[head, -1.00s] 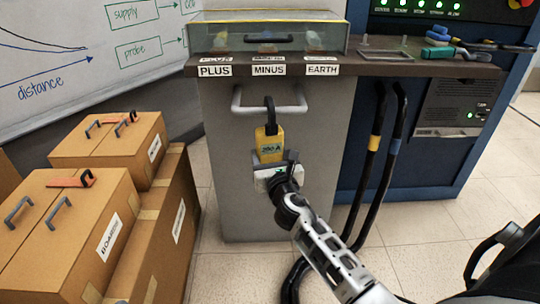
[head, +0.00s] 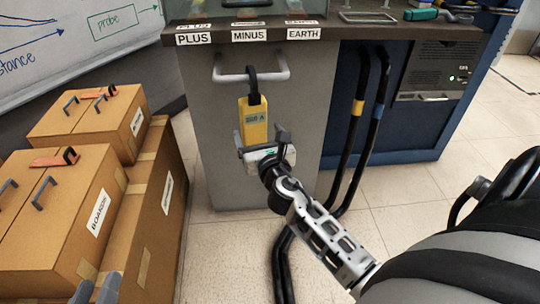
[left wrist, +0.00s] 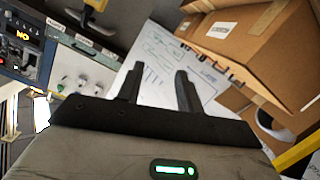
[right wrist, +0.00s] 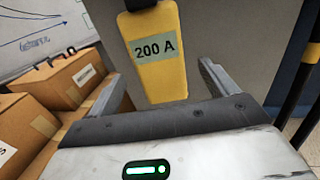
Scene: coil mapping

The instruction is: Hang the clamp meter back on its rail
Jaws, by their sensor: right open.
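The clamp meter (head: 254,121) is yellow with a black hook and hangs upright from the light grey rail (head: 251,78) on the grey cabinet. In the right wrist view the clamp meter (right wrist: 158,70) shows its "200 A" label. My right gripper (head: 262,138) is open at the meter's lower end, with one finger on each side in the picture. In the right wrist view its fingers (right wrist: 163,85) look clear of the meter. My left gripper (left wrist: 157,78) is open and empty, with its fingertips at the lower left edge of the head view (head: 95,291).
Cardboard boxes (head: 78,205) with handles stand at the left. The cabinet's dark top (head: 345,31) carries PLUS, MINUS and EARTH labels. Black cables (head: 350,130) with yellow and blue bands hang to the right of the meter.

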